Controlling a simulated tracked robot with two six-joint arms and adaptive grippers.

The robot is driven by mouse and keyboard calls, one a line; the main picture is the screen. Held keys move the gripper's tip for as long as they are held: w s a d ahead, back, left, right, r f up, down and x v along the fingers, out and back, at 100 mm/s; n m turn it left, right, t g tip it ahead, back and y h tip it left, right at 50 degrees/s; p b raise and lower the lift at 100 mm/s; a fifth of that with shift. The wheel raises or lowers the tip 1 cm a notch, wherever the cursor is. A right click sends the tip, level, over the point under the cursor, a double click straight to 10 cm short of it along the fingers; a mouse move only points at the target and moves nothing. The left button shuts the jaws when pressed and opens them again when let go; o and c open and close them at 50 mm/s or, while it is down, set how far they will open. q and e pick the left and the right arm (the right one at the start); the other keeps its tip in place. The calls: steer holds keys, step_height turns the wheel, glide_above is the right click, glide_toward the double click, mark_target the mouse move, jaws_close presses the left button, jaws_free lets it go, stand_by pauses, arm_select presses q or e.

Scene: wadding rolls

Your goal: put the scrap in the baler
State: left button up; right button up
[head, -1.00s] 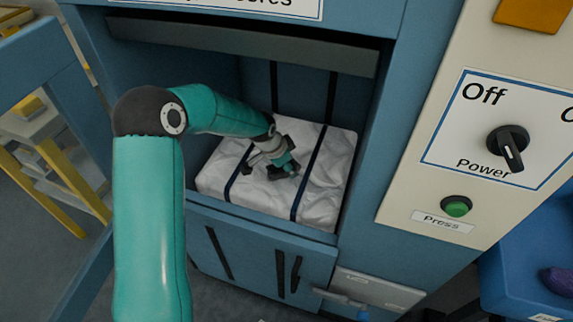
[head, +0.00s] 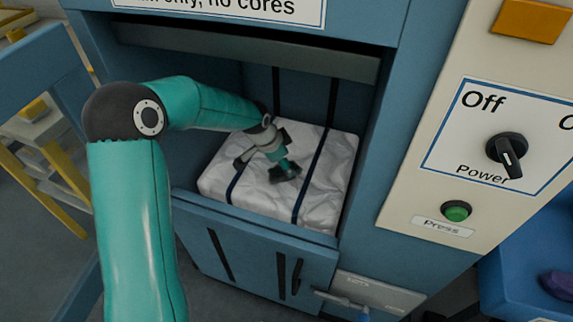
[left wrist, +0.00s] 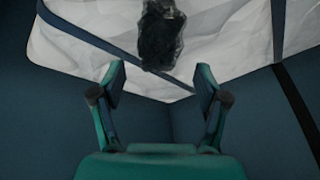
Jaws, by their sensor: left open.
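The baler (head: 390,150) is a blue cabinet with an open chamber. In it lies a white wrinkled bale (head: 325,170) with dark blue straps, which also shows in the left wrist view (left wrist: 215,45). A dark, crumpled, glossy lump, seemingly the scrap (left wrist: 161,38), lies against the white bale in the left wrist view, just beyond my fingertips. In the head view it is a dark patch (head: 287,173) by the fingers. My left gripper (head: 266,163) is inside the chamber over the bale; in the left wrist view its fingers (left wrist: 160,82) are spread with nothing between them. My right gripper is out of view.
A lowered blue front flap (head: 255,250) hangs below the chamber opening. A panel at right has a power knob (head: 507,152) pointing near Power and a green press button (head: 456,211). A blue bin (head: 520,270) holds a purple item (head: 558,284). An open blue door frame (head: 35,70) stands left.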

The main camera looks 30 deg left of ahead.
arm_select(q)
steer(key=v, duration=0.6)
steer(key=shift+r+p, duration=0.35)
steer(key=shift+r, duration=0.05)
steer(key=shift+s, duration=0.15)
